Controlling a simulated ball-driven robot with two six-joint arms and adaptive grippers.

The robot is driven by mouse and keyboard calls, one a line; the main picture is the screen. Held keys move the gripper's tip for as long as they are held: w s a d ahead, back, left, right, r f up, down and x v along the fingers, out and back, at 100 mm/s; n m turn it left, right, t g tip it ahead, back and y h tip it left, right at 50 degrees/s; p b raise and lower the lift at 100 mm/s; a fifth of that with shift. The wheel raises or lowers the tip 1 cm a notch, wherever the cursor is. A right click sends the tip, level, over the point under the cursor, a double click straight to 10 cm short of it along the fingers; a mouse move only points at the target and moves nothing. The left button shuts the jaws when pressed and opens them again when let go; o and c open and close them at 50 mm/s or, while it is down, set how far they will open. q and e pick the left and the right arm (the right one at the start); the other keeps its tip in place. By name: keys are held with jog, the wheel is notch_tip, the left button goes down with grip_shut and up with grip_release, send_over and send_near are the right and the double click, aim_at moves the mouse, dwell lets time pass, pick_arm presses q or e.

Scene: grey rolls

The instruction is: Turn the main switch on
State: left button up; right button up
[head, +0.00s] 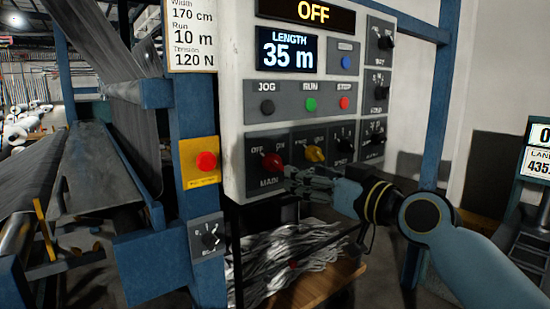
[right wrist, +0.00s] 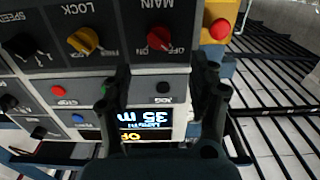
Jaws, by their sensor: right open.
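The main switch (head: 272,163) is a red rotary knob on a dark plate marked OFF, ON and MAIN, at the lower left of the grey control panel (head: 233,110). Which mark it points to is hard to tell. The top display (head: 313,11) reads OFF. My right gripper (head: 291,181) is open and empty, just below and right of the knob in the head view. In the right wrist view, which is upside down, the red knob (right wrist: 160,39) lies beyond the gap between the open fingers (right wrist: 165,92), apart from them. My left gripper is not in view.
A yellow knob (head: 314,153) marked LOCK sits beside the main switch, with dark knobs further right. Jog, run and stop buttons (head: 310,104) are above. A red emergency button (head: 206,161) on a yellow plate is on the blue post at left. A scrap pile (head: 290,255) lies below.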

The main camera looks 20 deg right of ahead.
aim_at(280, 166)
jog(key=x, duration=0.5)
jog(key=p+x, duration=0.1)
jog(key=x, duration=0.4)
jog(key=shift+d+f, duration=0.15)
jog(key=shift+f, duration=0.1)
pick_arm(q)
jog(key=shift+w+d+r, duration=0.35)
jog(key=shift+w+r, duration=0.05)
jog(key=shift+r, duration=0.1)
pick_arm(e)
jog(key=shift+c, duration=0.4)
jog(key=c, duration=1.1)
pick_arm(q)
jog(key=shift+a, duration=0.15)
